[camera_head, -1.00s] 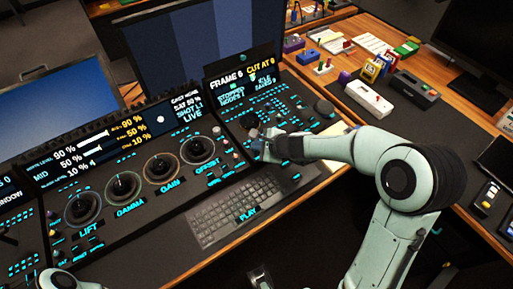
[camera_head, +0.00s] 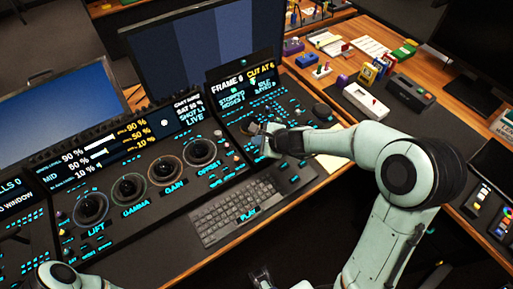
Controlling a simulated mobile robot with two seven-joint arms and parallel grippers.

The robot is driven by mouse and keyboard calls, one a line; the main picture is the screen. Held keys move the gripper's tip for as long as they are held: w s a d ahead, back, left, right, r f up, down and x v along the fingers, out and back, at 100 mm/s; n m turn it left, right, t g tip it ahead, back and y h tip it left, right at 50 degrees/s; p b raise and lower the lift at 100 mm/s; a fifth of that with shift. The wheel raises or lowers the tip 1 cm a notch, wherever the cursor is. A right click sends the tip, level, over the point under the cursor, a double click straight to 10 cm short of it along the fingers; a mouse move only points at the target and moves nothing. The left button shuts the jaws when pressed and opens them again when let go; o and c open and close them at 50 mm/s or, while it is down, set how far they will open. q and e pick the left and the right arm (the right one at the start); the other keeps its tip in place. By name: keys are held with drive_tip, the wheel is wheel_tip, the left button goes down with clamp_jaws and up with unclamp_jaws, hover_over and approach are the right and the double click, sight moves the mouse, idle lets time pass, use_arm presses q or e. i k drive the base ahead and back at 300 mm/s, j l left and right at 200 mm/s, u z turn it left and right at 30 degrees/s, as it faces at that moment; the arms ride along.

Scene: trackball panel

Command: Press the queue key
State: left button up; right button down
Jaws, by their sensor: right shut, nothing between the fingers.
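The trackball panel (camera_head: 160,190) fills the left and middle of the desk, with dials, glowing cyan keys and small screens. The queue key cannot be picked out, as the key labels are too small to read. My right gripper (camera_head: 262,141) is shut and empty. It is over the right-hand key section (camera_head: 290,108), just above the keyboard (camera_head: 238,208); whether it touches a key cannot be told. The gripper hides some keys under it. Of my left arm, only a pale part shows at the bottom left; its gripper is not in view.
Two monitors stand behind the panel, one with a blue screen (camera_head: 65,105). A white box (camera_head: 365,100), a dark device (camera_head: 410,92) and small coloured items lie on the desk at the right. The wooden front edge (camera_head: 200,262) runs below the keyboard.

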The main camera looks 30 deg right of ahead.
sight(302, 164)
drive_tip(key=k+l, duration=0.2)
drive_tip(key=k, duration=0.3)
drive_tip(key=k+l, duration=0.2)
drive_tip(key=k, duration=0.25)
